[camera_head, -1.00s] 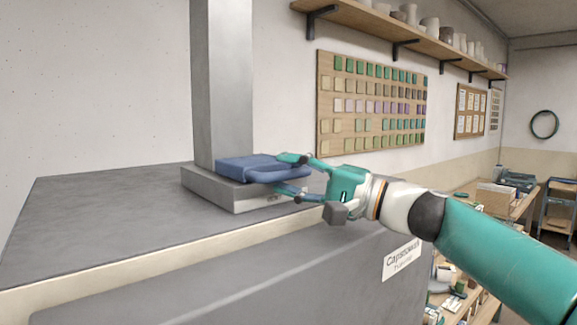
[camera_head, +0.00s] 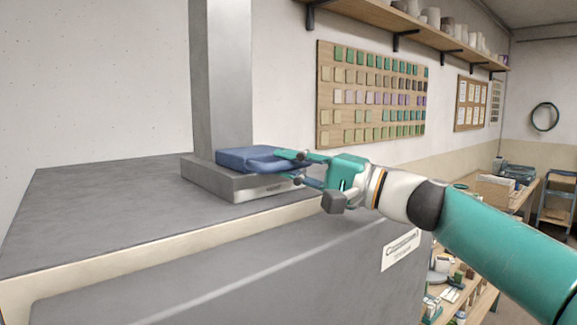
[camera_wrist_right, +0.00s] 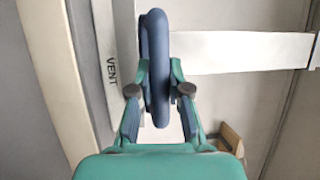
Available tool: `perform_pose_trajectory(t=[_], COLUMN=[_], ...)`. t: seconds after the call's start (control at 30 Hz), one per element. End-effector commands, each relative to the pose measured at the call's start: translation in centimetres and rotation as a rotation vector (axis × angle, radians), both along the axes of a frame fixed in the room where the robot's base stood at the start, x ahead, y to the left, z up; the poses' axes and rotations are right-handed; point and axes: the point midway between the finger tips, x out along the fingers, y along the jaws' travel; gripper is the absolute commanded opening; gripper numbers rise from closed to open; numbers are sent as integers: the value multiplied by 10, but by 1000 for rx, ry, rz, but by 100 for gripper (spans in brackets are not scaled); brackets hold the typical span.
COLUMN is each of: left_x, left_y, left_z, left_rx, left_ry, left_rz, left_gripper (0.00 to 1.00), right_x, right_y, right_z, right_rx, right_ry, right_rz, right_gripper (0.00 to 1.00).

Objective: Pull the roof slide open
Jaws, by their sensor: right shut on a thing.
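The roof slide (camera_head: 243,159) is a flat blue piece with a rounded handle loop. It sits on a grey metal base (camera_head: 262,189) at the foot of the square grey duct (camera_head: 228,80). My right gripper (camera_head: 290,166) reaches in from the right and is shut on the slide's handle. In the right wrist view the blue handle (camera_wrist_right: 156,60) stands between the two fingers of the right gripper (camera_wrist_right: 157,82). The handle's gripped part is partly hidden by the fingers in the head view. My left gripper is not in view.
The grey kiln-like top (camera_head: 90,215) is bare around the base. A white sign (camera_head: 401,250) is on its side. A "VENT" label (camera_wrist_right: 111,72) lies beside the handle. A tile board (camera_head: 372,97) and a shelf (camera_head: 400,20) are on the wall behind.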

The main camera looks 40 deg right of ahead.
Motion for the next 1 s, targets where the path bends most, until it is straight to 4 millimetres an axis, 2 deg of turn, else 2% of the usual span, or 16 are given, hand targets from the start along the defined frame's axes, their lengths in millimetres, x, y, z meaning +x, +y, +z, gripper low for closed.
perform_pose_trajectory(t=[0.03, 0.2, 0.3, 0.63, 0.67, 0.8, 1.0], left_x=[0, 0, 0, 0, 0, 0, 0], left_y=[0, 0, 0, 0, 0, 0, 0], left_z=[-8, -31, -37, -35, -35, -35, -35], left_rx=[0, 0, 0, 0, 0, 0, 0], left_ry=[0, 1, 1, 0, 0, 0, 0], left_rz=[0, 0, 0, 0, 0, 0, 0], left_gripper=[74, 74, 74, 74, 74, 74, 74], right_x=[-5, -36, -49, -53, -53, -53, -54], right_y=[-1, -4, -4, -4, -4, -5, -5], right_z=[-6, -8, -7, -5, -5, -4, -2], right_rx=[-2, -3, -3, -2, -2, -2, -1], right_ry=[1, 0, 2, 9, 9, 7, 4], right_rz=[0, -3, -1, 1, 1, 1, 0], right_gripper=[0, 0, 0, 0, 22, 43, 43])
